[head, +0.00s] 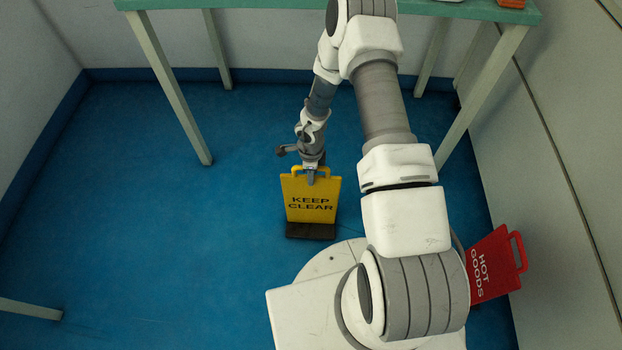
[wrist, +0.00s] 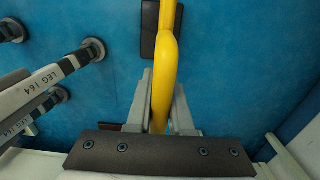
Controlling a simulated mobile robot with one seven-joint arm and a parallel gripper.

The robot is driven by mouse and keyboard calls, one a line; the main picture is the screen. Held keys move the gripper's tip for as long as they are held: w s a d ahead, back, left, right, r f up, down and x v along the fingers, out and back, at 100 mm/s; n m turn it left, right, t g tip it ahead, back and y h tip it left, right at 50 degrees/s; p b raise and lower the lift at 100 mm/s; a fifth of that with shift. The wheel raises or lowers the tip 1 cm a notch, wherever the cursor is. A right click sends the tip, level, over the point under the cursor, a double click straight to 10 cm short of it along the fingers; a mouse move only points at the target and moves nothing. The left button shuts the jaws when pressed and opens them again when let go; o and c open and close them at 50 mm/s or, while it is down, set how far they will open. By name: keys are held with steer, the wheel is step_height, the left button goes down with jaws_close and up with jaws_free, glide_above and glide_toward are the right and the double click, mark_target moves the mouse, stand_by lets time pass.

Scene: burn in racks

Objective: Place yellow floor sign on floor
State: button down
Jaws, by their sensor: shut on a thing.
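The yellow floor sign (head: 311,200), marked "KEEP CLEAR", stands upright with its dark base (head: 311,231) low at the blue floor, in front of my base. I cannot tell whether the base touches the floor or is slightly above it. My gripper (head: 312,176) is shut on the sign's top handle from above. In the wrist view the yellow handle (wrist: 165,70) runs between the two grey fingers (wrist: 160,103), and part of the dark base shows beyond it.
A green-topped table (head: 260,4) with pale legs stands at the back. A red "HOT GOODS" sign (head: 492,266) stands at the right by the wall. Another pale leg (head: 30,309) lies at the left edge. The blue floor (head: 150,230) at the left is clear.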

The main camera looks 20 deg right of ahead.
steer(key=shift+w+f, duration=0.1)
steer(key=shift+f, duration=0.4)
steer(key=c, duration=0.8)
jaws_free()
